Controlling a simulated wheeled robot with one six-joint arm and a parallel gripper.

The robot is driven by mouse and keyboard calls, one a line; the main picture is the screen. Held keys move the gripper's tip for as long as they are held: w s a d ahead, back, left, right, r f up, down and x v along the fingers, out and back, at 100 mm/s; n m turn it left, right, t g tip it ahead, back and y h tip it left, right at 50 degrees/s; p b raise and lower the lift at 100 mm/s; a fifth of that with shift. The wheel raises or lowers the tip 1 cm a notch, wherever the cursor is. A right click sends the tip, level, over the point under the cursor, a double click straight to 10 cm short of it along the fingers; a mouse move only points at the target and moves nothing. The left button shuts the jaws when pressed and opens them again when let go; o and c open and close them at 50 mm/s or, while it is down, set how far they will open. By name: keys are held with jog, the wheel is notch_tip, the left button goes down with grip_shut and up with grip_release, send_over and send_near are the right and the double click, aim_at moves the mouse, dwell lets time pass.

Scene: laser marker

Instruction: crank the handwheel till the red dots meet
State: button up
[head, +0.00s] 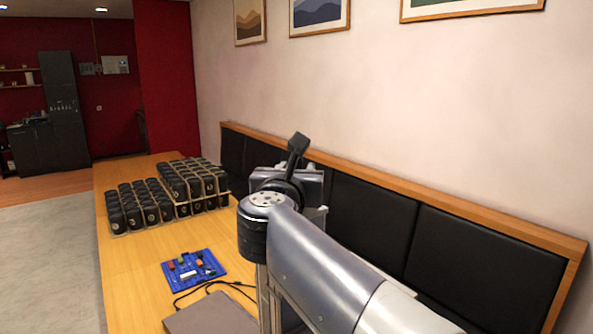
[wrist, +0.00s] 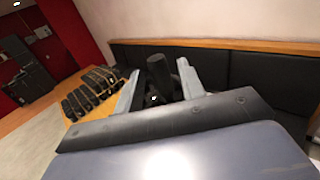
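My gripper (wrist: 159,76) shows in the wrist view with its two light grey fingers apart. A black, rounded upright grip (wrist: 158,66), which looks like the handwheel's handle, stands between them. A narrow gap seems to show on each side of it, so the fingers look open around it; contact is not clear. In the head view a black, tilted handle (head: 298,144) rises above my arm's end. My arm hides most of the laser marker there, with grey upright parts (head: 264,300) showing below. The handwheel's rim and the red dots are not visible.
A wooden table (head: 128,283) holds crates of black cylindrical items (head: 135,205), a blue board (head: 194,270) with small parts, a dark cable and a flat grey-brown object (head: 212,315). A black padded bench back (head: 375,222) runs along the right wall. Floor is open at left.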

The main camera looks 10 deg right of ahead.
jog(key=b+v, duration=0.2)
jog(key=v, duration=0.7)
jog(key=shift+s+b, duration=0.35)
jog(key=shift+w, duration=0.1)
jog(key=p+x, duration=0.3)
jog(key=x, duration=0.7)
jog(key=shift+w+d, duration=0.1)
jog(key=shift+w, duration=0.25)
jog(key=shift+s, duration=0.1)
